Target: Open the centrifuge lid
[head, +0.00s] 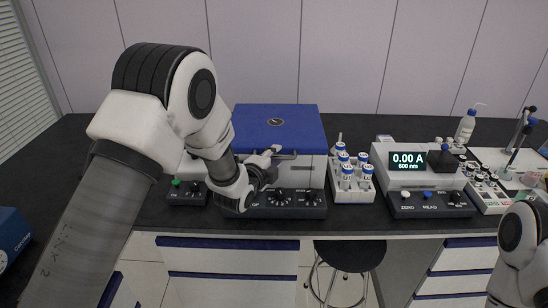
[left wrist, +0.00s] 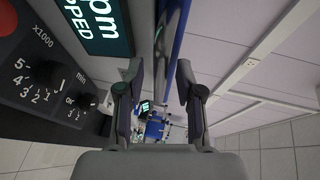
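The centrifuge has a blue lid (head: 278,127) that lies flat and closed on its light body (head: 312,172), with a dark control panel (head: 285,200) at the front. My left gripper (head: 285,157) is at the front edge of the lid and hides part of the body and display. In the left wrist view my left gripper (left wrist: 158,82) is open. The blue lid edge (left wrist: 178,30) runs into the space between its fingers; I cannot tell whether they touch it. My right arm shows at the lower right in the head view, but its gripper is out of view.
A rack (head: 352,186) of blue-capped tubes stands close to the right of the centrifuge. A spectrophotometer (head: 412,175) stands further right, with a wash bottle (head: 466,127) behind. A stool (head: 350,256) is below the counter.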

